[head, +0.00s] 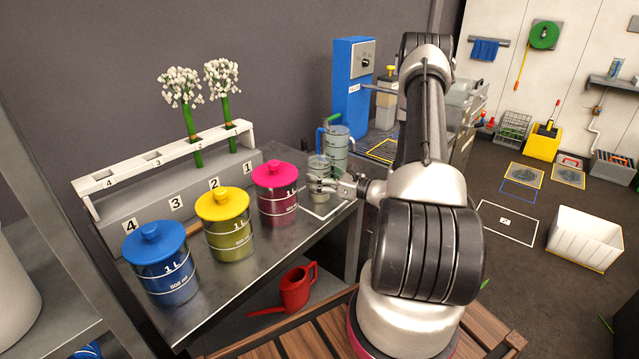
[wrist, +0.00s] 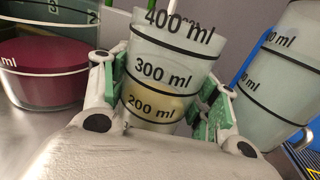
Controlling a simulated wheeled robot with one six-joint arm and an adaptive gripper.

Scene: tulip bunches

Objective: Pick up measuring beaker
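The measuring beaker (wrist: 165,75) is clear, with black bands marked 200, 300 and 400 ml and a pale yellowish lower part. It stands between the two fingers of my gripper (wrist: 165,105), whose green pads lie close along both its sides. I cannot tell whether the pads press on it. Its base is hidden behind the gripper body in the wrist view. In the head view the beaker (head: 318,166) is upright at the right end of the metal bench, over a white-outlined square, with my gripper (head: 325,184) at its lower part.
A larger clear jug (head: 338,148) with a blue handle stands close behind the beaker. Lidded pots, magenta (head: 276,193), yellow (head: 227,225) and blue (head: 160,262), stand to the left. A numbered rack (head: 170,160) holds white flowers behind them. A blue dispenser (head: 352,90) stands farther back.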

